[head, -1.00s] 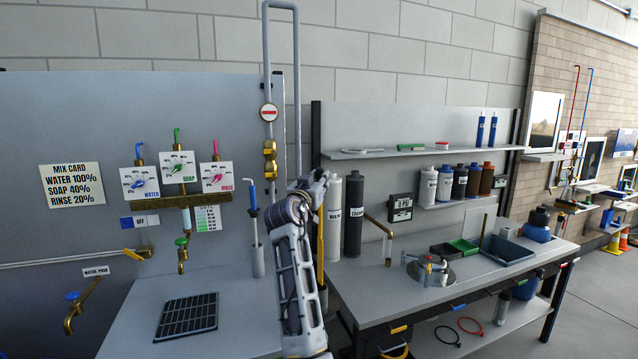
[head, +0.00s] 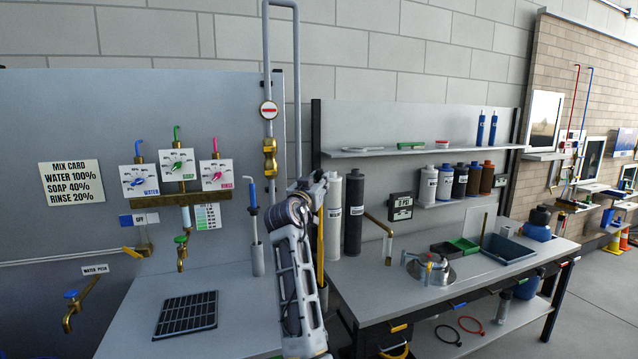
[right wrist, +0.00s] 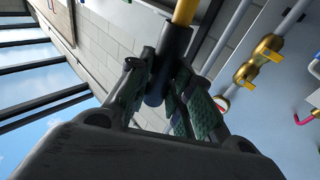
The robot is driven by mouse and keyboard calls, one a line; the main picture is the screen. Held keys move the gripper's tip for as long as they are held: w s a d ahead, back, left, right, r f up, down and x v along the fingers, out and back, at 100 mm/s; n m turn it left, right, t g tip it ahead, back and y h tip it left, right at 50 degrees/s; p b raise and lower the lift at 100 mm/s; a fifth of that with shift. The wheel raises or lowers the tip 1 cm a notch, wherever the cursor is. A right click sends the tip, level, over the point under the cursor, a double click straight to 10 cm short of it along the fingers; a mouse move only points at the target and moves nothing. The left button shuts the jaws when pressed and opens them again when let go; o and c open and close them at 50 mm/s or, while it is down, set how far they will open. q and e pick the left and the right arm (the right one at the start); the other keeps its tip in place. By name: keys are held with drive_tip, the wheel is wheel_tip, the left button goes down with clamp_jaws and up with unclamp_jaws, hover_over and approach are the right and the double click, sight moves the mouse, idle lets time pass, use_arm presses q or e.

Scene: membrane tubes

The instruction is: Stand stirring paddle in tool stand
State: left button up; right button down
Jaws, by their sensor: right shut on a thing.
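My right gripper (right wrist: 165,85) is shut around the dark sleeve of a yellow-shafted tool, which looks like the stirring paddle (right wrist: 185,12). In the head view my right gripper (head: 322,180) is high, left of the white bottle, and partly hidden by my arm. The yellow shaft (head: 320,255) hangs nearly upright below it, beside my forearm. Its lower end meets a dark cup (head: 323,298), possibly the tool stand, mostly hidden behind my arm. I cannot tell whether the shaft is inside the cup or in front of it. My left gripper is not in view.
A blue-handled tool (head: 252,195) stands in a grey holder (head: 257,262) to the left. A black grate (head: 187,315) lies on the left counter.

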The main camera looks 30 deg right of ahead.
sight(320, 211)
drive_tip(key=shift+f+b, duration=1.35)
drive_tip(key=shift+f, duration=0.4)
drive_tip(key=shift+f+b, duration=0.4)
drive_tip(key=shift+f, duration=0.05)
drive_tip(key=shift+f+b, duration=0.5)
drive_tip(key=shift+f, duration=0.2)
drive_tip(key=shift+f+b, duration=0.35)
drive_tip(key=shift+b, duration=0.05)
drive_tip(key=shift+f+b, duration=1.2)
drive_tip(key=shift+f, duration=0.25)
idle(0.3)
